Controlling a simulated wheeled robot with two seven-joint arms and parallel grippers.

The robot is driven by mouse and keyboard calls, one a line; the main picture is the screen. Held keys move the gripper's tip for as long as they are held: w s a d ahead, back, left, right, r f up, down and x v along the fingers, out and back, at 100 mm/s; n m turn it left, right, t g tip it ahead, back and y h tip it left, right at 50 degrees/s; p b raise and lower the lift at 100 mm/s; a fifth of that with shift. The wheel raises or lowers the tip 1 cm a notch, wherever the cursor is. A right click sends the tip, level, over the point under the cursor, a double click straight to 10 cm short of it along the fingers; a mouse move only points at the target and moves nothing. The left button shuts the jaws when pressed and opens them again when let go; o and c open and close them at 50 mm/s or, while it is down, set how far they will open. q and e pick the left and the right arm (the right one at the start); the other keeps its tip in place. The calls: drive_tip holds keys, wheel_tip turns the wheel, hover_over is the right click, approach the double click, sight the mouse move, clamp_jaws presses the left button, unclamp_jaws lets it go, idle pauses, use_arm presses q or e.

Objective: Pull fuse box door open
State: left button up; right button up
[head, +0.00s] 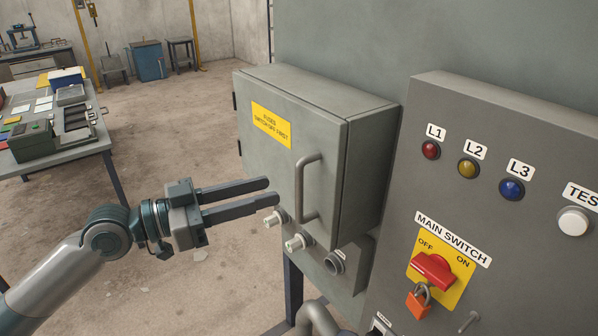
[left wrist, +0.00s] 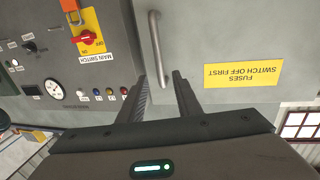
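The grey fuse box door (head: 278,157) is shut and carries a yellow label (head: 271,125) reading "FUSES SWITCH OFF FIRST". Its vertical bar handle (head: 302,188) is on the door's right side. In the left wrist view the handle (left wrist: 157,50) and the label (left wrist: 243,74) appear upside down. My left gripper (head: 272,191) is open and empty, its two fingers pointing toward the handle from the left. In the left wrist view the handle's end lies ahead, between the lines of the fingers (left wrist: 161,85). The handle appears apart from the fingers. My right gripper is not in view.
A control panel (head: 390,180) stands right of the box, with lamps, a test button and a red main switch (head: 433,268) with an orange padlock (head: 418,304). Cable glands (head: 299,242) stick out below the door.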

use_arm(q)
drive_tip(key=shift+p+x, duration=1.75)
drive_tip(key=shift+x, duration=2.4)
clamp_jaws()
